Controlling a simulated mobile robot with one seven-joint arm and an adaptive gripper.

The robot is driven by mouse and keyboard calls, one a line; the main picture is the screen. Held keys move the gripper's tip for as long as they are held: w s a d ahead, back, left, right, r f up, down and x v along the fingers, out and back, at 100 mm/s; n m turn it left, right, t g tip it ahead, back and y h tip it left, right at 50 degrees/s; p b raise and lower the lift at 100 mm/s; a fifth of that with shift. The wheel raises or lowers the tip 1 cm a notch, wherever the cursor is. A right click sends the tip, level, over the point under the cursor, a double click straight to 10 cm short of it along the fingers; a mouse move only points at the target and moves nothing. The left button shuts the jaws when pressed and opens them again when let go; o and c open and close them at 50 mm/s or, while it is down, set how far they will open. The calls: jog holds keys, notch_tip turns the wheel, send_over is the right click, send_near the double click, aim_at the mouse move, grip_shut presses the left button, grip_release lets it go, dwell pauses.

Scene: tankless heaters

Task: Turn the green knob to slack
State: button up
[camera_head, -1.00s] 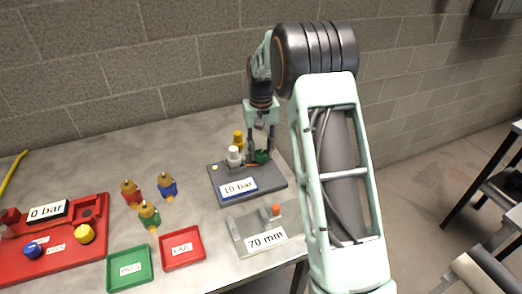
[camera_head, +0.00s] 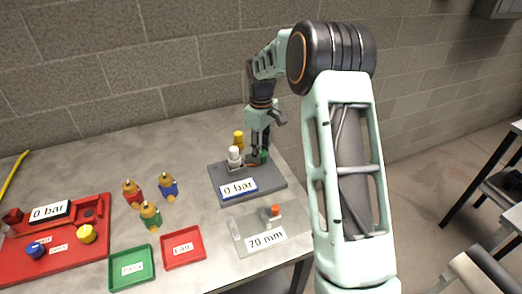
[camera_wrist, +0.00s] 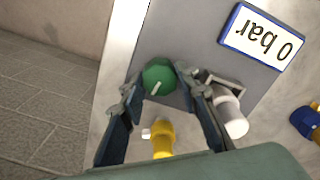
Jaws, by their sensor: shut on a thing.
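The green knob (camera_wrist: 157,72) sits on the grey test plate (camera_head: 222,199). A pale line marks its top. My gripper (camera_wrist: 160,86) has its fingers on either side of the knob, shut on it, in the wrist view. In the head view the knob (camera_head: 265,156) is partly hidden by my gripper (camera_head: 259,155). The plate's display (camera_head: 239,188) reads "0 bar" and shows upside down in the wrist view (camera_wrist: 262,38). I cannot make out a slack mark.
A white cylinder (camera_wrist: 233,122) and a yellow fitting (camera_wrist: 163,138) stand close to my fingers. A "70 mm" gauge (camera_head: 265,238), green tray (camera_head: 132,286), red tray (camera_head: 182,264) and several coloured fittings lie nearer. A red panel (camera_head: 75,262) is at left.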

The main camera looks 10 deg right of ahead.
aim_at(262, 153)
jog(key=shift+n, duration=0.4)
jog(key=o, duration=1.2)
jog(key=shift+c, duration=0.2)
notch_tip(262, 153, up, 12)
jog(key=shift+s+d, duration=0.1)
